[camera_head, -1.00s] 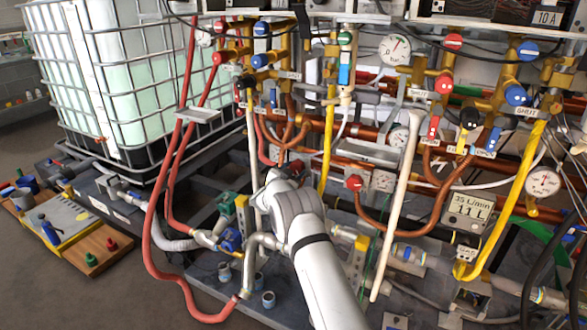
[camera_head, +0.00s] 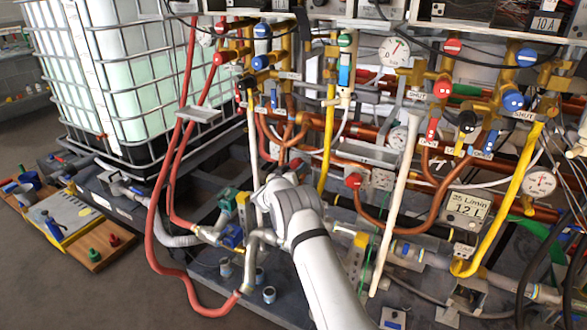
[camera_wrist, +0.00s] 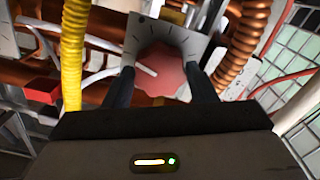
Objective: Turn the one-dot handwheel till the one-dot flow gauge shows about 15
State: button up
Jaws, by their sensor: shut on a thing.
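In the wrist view, a red lobed handwheel (camera_wrist: 163,73) with a white pointer line sits on a grey plate (camera_wrist: 196,45) with dark tick marks. The pointer slants to the left. A small dark mark at the plate's upper left may be its dot. My gripper (camera_wrist: 160,76) has a dark finger on each side of the handwheel and is shut on it. In the head view my arm hides this handwheel and the fingertips.
Another red handwheel (camera_head: 354,181) stands right of my arm. Red hoses (camera_head: 153,225), a white pipe (camera_head: 394,205) and a yellow hose (camera_head: 510,205) surround the work area. In the wrist view, a yellow corrugated hose (camera_wrist: 73,55) runs close left of my fingers.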

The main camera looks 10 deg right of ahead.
jog(key=shift+a, duration=0.25)
jog(key=o, duration=0.7)
jog(key=shift+d, duration=0.1)
jog(key=p+v, duration=0.1)
jog(key=v, duration=0.7)
jog(key=shift+w, duration=0.1)
